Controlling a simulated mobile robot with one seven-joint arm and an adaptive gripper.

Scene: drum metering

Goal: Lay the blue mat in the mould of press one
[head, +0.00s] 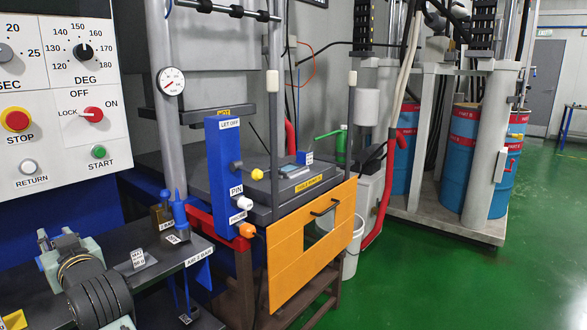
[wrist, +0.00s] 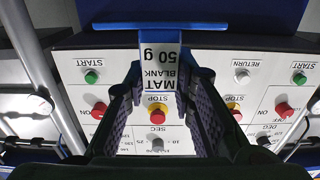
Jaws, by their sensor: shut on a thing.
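In the wrist view, my gripper (wrist: 165,88) is shut on the tab of the blue mat, whose white label (wrist: 157,65) reads "MAT BLANK 50 g" upside down. The mat's blue band (wrist: 157,41) shows beyond the fingertips; where its body ends against the other blue parts behind is hard to tell. In the head view, a press stands in the middle with a grey mould plate (head: 225,180) on its lower bed. A yellow label on its front edge is too small to read surely.
A small grey-blue piece (head: 293,170) lies on the mould plate. A blue post (head: 224,170) and an orange guard (head: 310,250) stand before the press.

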